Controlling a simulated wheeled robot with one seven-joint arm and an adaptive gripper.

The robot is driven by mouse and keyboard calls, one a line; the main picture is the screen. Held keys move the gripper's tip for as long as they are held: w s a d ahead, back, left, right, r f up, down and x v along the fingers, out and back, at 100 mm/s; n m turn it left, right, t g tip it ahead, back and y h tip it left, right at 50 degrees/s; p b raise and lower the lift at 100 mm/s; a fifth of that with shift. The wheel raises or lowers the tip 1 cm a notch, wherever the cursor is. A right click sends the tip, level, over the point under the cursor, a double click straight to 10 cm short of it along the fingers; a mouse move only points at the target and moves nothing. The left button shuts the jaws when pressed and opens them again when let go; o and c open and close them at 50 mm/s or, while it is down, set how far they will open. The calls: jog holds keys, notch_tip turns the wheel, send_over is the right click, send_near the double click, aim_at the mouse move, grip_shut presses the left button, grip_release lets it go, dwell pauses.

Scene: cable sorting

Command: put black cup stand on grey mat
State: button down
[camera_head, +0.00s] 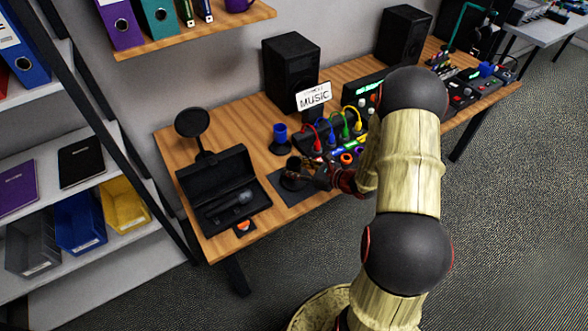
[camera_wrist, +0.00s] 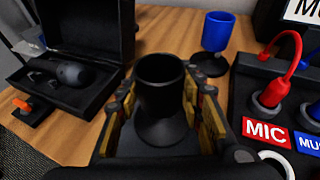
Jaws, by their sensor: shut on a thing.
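The black cup stand (camera_wrist: 160,85) is upright between the fingers of my gripper (camera_wrist: 162,110) in the wrist view. It has a hollow cup top and a wide flared base. My gripper is shut on it. In the head view the stand (camera_head: 294,172) shows at the end of my gripper (camera_head: 305,177), over the grey mat (camera_head: 291,196). The mat is a dark square on the desk, partly covered by the stand and gripper. I cannot tell whether the base touches the mat.
Left of the mat is an open black case (camera_head: 222,215) with a microphone (camera_wrist: 72,73). Behind is a blue cup (camera_head: 280,132) on a black holder. Right are cable sockets with a red cable (camera_wrist: 285,60) and a MIC label (camera_wrist: 266,132). Speakers stand at the back.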

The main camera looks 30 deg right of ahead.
jog(key=shift+f, duration=0.1)
jog(key=c, duration=1.2)
grip_release()
jog(key=shift+o, duration=0.2)
